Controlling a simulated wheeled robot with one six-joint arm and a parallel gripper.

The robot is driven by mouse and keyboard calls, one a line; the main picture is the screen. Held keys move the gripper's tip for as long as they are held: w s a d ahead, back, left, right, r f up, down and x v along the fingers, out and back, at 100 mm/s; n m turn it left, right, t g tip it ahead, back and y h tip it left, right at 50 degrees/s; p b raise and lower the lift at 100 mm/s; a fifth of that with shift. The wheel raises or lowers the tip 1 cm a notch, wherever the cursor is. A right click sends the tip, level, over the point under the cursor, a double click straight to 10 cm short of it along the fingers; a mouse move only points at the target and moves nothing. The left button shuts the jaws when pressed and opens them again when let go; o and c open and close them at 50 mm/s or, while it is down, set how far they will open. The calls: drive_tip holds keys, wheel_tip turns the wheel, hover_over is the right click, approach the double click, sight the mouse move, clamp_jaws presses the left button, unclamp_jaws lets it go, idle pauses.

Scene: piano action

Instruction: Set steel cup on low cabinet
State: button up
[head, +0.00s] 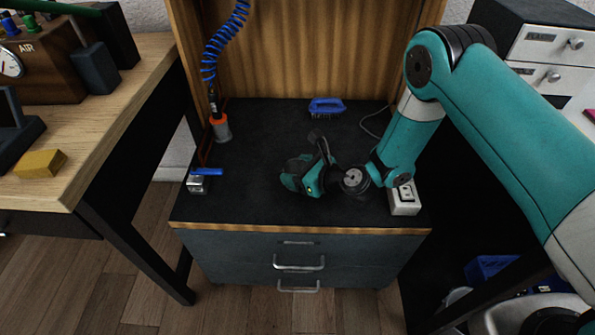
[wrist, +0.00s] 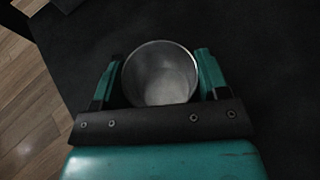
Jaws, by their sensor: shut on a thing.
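The steel cup (wrist: 160,75) is a round, open-topped metal cup seen from above in the wrist view. My gripper (wrist: 160,58) is shut on it, with one teal and black finger on each side. In the head view my gripper (head: 303,178) is over the dark top of the low cabinet (head: 250,210), around its middle. The cup cannot be made out there, hidden by the gripper. I cannot tell whether the cup's base touches the cabinet top.
On the cabinet top are a blue brush (head: 327,106) at the back, an orange-collared air tool (head: 221,128) on a blue coiled hose, a small blue-handled valve (head: 200,182) at left and a white power strip (head: 404,198) at right. The left front top is clear.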

drive_tip(key=shift+f, duration=0.1)
drive_tip(key=o, duration=1)
drive_tip(key=shift+c, duration=0.2)
